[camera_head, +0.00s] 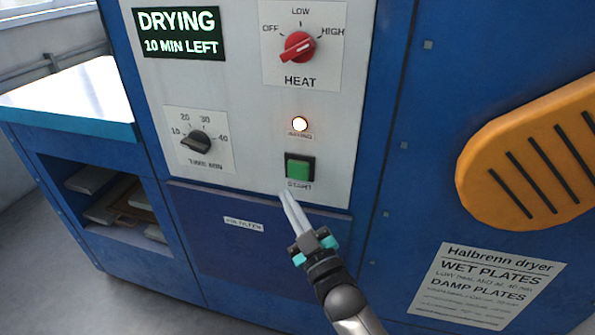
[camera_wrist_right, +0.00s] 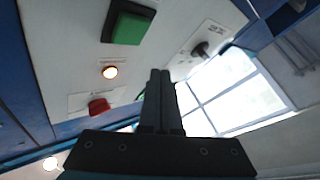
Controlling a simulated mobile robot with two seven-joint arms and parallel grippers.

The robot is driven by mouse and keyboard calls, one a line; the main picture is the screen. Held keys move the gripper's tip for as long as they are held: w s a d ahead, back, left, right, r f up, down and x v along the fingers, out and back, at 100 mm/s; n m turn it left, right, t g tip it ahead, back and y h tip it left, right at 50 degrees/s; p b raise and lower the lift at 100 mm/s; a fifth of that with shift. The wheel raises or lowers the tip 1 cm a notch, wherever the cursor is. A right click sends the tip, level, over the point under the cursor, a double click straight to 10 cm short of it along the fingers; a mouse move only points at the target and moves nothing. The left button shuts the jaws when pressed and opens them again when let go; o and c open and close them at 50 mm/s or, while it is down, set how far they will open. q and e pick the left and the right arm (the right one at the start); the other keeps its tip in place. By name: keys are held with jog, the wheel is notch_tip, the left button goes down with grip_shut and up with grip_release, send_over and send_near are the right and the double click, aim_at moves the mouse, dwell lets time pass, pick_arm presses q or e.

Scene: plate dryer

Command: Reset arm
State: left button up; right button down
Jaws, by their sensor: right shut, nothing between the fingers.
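My right gripper (camera_head: 285,196) is shut and empty, with its fingertips just below the green start button (camera_head: 299,168) on the white control panel (camera_head: 260,110). I cannot tell whether the tips touch the panel. In the right wrist view the shut fingers (camera_wrist_right: 160,78) point up the picture, and the green button (camera_wrist_right: 132,25) is to their upper left. The display (camera_head: 180,32) reads "DRYING 10 MIN LEFT". The round lamp (camera_head: 300,124) above the button is lit. My left gripper is not in view.
The red heat knob (camera_head: 298,46) and the black time knob (camera_head: 197,142) stick out from the panel. An orange slotted part (camera_head: 530,155) stands out at the right. A blue-edged counter (camera_head: 70,105) with shelves below is at the left.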

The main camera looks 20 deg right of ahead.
dwell(0.3)
jog(key=s+f+m+g+h, duration=0.1)
jog(key=s+f+g, duration=0.25)
jog(key=f, duration=0.65)
jog(key=s+d+f+m+g, duration=0.1)
jog(key=s+f+g, duration=0.25)
jog(key=f, duration=0.75)
jog(key=s+f+m+g+h, duration=0.1)
jog(key=s+f+g, duration=0.25)
jog(key=f, duration=0.65)
jog(key=s+d+f+g, duration=0.1)
jog(key=s+f+g, duration=0.2)
jog(key=s+f, duration=0.3)
jog(key=s+d+f+m+g+h, duration=0.1)
jog(key=s+f+g, duration=0.2)
jog(key=s, duration=1.4)
jog(key=s+d+f+m+g, duration=0.1)
jog(key=s+f+g, duration=0.2)
jog(key=s+f, duration=0.6)
jog(key=shift+s+d+f+g, duration=0.3)
jog(key=shift+s+d+g, duration=0.05)
jog(key=shift+s, duration=0.8)
